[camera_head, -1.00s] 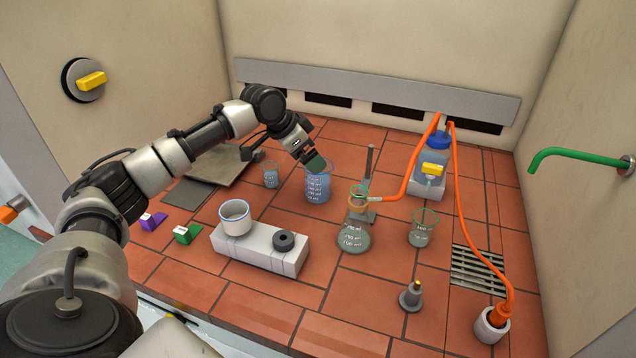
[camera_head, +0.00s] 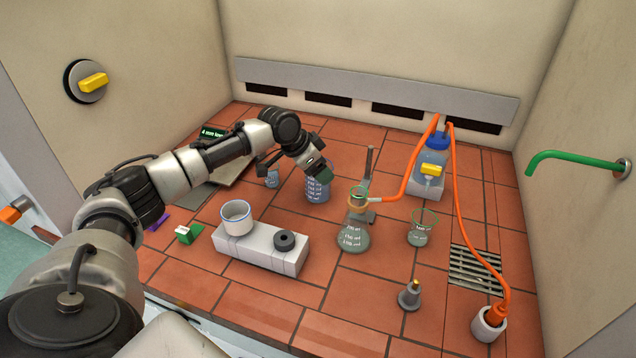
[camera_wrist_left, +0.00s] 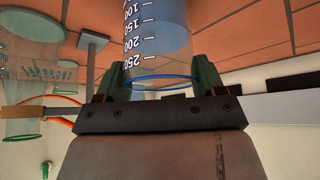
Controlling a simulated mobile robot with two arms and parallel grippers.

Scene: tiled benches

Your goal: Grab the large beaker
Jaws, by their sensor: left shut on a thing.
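The large beaker (camera_head: 317,188) is clear glass with white volume marks and blue liquid. It stands upright on the red tiles near the back middle of the bench. My left gripper (camera_head: 322,172) is at its top and hides part of the rim. In the left wrist view the green-padded fingers of the gripper (camera_wrist_left: 161,80) are on both sides of the beaker (camera_wrist_left: 158,45), near its blue rim. The gripper is shut on the beaker. My right gripper does not show.
A small beaker (camera_head: 272,180) stands just left of the large one. A stand (camera_head: 367,180) and a flask (camera_head: 352,236) are to the right. A white block (camera_head: 262,250) with a pot (camera_head: 236,218) lies in front. An orange hose (camera_head: 412,165) runs at the right.

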